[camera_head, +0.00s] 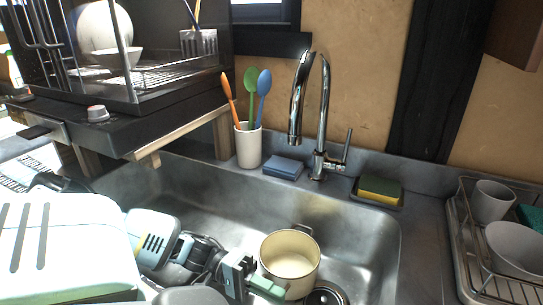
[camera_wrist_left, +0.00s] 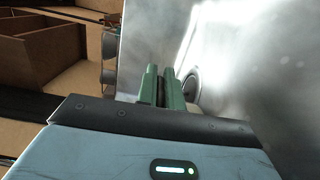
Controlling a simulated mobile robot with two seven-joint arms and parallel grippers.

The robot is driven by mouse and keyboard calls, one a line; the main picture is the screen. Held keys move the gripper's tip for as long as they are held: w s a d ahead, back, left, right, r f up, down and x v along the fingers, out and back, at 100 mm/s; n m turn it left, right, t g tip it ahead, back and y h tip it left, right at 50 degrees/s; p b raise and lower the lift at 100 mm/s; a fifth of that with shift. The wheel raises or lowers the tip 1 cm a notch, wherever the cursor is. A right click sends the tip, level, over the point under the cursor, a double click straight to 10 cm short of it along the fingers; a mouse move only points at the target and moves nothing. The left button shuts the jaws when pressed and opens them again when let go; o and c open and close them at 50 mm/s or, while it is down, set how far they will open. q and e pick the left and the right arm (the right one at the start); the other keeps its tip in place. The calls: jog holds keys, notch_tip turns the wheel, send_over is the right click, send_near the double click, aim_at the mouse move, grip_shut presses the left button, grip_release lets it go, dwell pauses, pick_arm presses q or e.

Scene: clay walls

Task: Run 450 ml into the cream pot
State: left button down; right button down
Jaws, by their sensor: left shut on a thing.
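The cream pot (camera_head: 289,262) stands upright in the front part of the steel sink, open side up, with a small handle at its far rim. Its inside looks pale; I cannot tell whether it holds water. My left gripper (camera_head: 266,287) is at the pot's near left side, its green fingers shut on the pot, probably at a near handle that they hide. In the left wrist view the fingers (camera_wrist_left: 162,86) are close together. The chrome tap (camera_head: 321,110) stands behind the sink, its spout end above and behind the pot, its lever (camera_head: 347,148) at the right. No stream shows. My right gripper is out of view.
The drain (camera_head: 325,296) lies right of the pot. Behind the sink stand a utensil cup (camera_head: 249,147), a blue sponge (camera_head: 283,167) and a green-yellow sponge (camera_head: 380,190) on a dish. A dish rack (camera_head: 468,240) is at right. The sink's (camera_head: 370,235) right side is clear.

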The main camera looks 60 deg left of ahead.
pick_arm(q)
jog(key=c, duration=1.5)
grip_release()
jog(key=shift+c, duration=0.2)
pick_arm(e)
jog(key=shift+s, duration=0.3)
